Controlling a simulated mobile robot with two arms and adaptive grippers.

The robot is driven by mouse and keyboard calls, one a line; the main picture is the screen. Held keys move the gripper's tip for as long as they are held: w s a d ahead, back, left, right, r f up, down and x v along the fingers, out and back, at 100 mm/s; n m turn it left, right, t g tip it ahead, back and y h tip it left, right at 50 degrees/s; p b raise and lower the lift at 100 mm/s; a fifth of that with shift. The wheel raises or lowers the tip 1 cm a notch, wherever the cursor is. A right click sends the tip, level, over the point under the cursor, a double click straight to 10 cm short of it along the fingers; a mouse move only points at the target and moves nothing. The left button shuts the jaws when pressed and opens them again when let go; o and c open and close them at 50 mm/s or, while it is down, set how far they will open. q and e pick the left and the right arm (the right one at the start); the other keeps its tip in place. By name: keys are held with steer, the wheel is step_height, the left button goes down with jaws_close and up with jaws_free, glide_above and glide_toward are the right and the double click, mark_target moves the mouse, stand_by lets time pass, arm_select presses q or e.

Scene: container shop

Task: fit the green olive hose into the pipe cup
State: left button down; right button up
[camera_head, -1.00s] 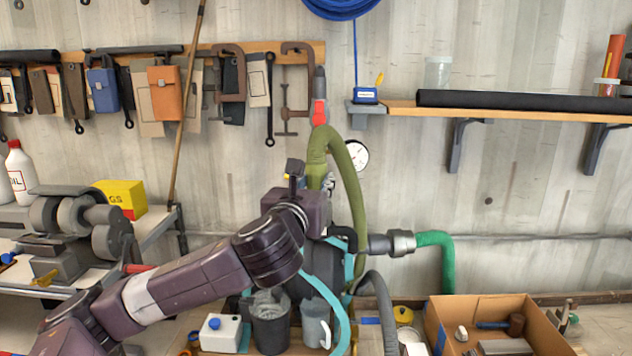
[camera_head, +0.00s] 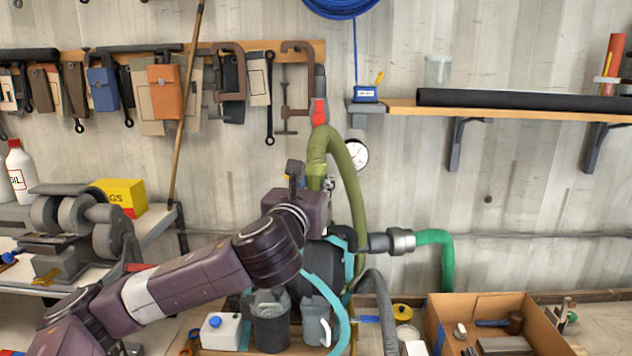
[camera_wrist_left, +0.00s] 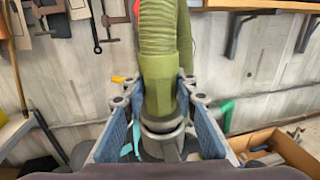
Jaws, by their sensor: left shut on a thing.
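The green olive hose (camera_head: 352,178) arches over, and its near end hangs down at my left gripper. My left gripper (camera_head: 318,184) is shut on this end. In the left wrist view the hose end (camera_wrist_left: 158,82) stands upright between the two blue-padded fingers (camera_wrist_left: 160,128). The pipe cup (camera_wrist_left: 163,138) shows there as a grey ring directly below the hose end, in line with it. The hose end seems to meet the ring, but I cannot tell how deep it sits. In the head view my gripper hides the cup. My right gripper is not in view.
A gauge (camera_head: 356,154) is on the wall beside the hose. A grey pipe with a bright green hose (camera_head: 446,262) runs to the right. Below stand a dark canister (camera_head: 271,322), a white jug (camera_head: 221,332) and a cardboard box (camera_head: 500,312).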

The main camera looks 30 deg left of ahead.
arm_select(q)
steer(key=shift+f, duration=0.55)
steer(key=c, duration=1.5)
jaws_free()
steer(key=shift+o, duration=0.2)
step_height(320, 180, up, 10)
